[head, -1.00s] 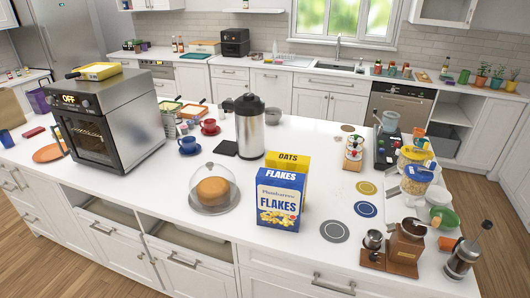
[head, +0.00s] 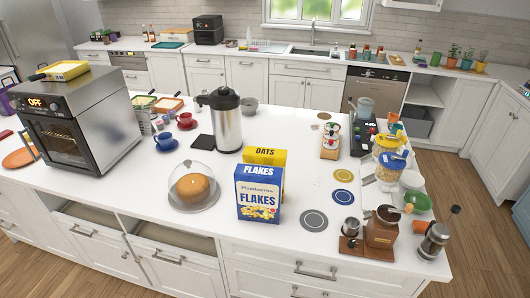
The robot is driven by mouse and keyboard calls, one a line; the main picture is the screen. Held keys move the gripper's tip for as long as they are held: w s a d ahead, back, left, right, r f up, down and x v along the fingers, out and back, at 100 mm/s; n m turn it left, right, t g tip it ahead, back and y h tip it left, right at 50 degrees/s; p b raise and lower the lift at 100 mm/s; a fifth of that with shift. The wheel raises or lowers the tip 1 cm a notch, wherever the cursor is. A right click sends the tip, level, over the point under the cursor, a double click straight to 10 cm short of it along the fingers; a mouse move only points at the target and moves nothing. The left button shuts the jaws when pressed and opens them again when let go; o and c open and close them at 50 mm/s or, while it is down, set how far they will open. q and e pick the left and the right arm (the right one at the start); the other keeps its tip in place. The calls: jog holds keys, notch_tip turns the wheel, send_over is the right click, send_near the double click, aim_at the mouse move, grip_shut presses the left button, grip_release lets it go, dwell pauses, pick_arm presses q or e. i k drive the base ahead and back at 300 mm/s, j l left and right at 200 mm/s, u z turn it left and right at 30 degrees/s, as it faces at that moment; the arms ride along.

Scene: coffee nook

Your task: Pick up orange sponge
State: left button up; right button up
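I cannot make out an orange sponge for sure in the head view. A small orange item (head: 420,227) sits at the right end of the island beside the wooden coffee grinder (head: 381,232); it is partly hidden and its kind is unclear. A small flat yellowish-orange item (head: 396,60) lies on the far counter right of the sink (head: 312,51), too small to identify. Neither of my grippers shows in the head view.
The white island carries a toaster oven (head: 75,115), a domed cake (head: 192,187), a FLAKES box (head: 259,195), a steel carafe (head: 226,125) and coffee gear along its right end. Wooden floor (head: 463,170) lies open between the island and the right-hand counter.

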aim_at(418, 227)
jog(key=z, duration=1.35)
